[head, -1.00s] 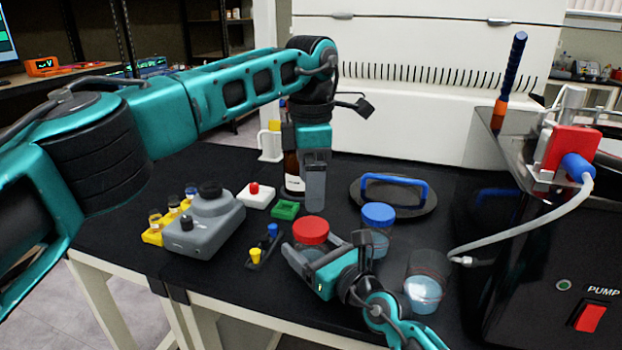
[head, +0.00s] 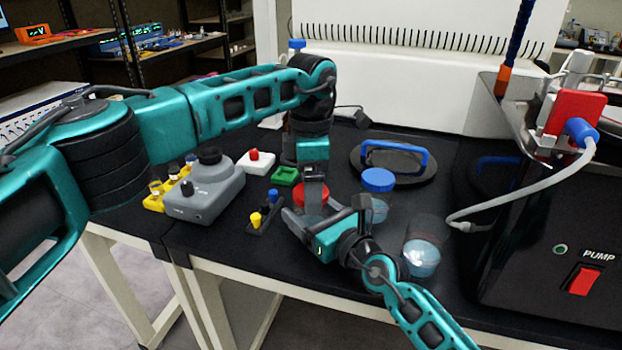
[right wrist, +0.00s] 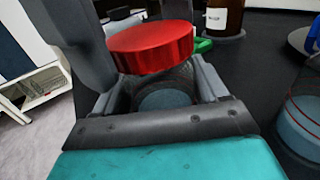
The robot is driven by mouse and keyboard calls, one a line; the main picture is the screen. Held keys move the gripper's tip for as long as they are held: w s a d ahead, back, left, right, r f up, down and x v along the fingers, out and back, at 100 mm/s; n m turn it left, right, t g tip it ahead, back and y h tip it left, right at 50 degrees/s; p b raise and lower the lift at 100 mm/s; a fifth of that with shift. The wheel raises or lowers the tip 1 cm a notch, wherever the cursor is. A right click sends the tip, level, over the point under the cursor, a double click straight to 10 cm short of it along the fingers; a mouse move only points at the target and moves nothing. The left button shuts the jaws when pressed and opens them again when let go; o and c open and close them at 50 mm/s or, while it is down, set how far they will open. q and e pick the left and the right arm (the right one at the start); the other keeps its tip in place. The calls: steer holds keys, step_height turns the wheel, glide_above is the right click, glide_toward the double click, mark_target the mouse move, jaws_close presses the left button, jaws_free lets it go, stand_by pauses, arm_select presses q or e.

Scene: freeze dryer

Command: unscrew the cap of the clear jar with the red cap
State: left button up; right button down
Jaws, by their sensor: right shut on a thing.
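The clear jar (right wrist: 165,96) with the red cap (right wrist: 152,45) stands on the black bench. My right gripper (head: 322,228) is shut around the jar's body, below the cap. In the head view the red cap (head: 300,196) is partly covered by my left gripper (head: 313,190). That gripper points down from above, with its fingers at the cap. Whether its jaws are open or shut on the cap cannot be told. The cap sits on top of the jar in the right wrist view.
A black lid with a blue handle (head: 392,158) lies behind. A grey device (head: 204,190), a green block (head: 284,176) and the pump box (head: 550,240) are nearby.

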arm_select(q)
steer(key=c, duration=1.1)
steer(key=n, duration=0.4)
steer(key=shift+n, duration=0.3)
steer(key=n, duration=0.5)
steer(key=shift+r, duration=0.3)
steer(key=shift+r, duration=0.85)
steer(key=shift+r, duration=2)
arm_select(e)
jaws_free()
